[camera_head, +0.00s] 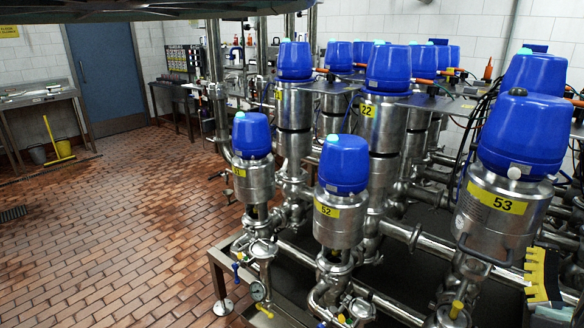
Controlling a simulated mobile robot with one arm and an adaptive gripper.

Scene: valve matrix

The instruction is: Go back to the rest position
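The valve matrix fills the right half, with several steel valves under blue caps. Valve 53 (502,205) is the nearest, at the right. Valve 52 (340,218) stands left of it, and the valve with a partly readable label (254,182) stands farther left. Valve 22 (381,122) is behind them. All these valves stand upright.
Steel pipes and a frame (222,262) run below the valves. The brown tiled floor (120,230) is open at the left. A steel table (40,96), yellow bucket (62,150) and blue door (104,75) stand behind it.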

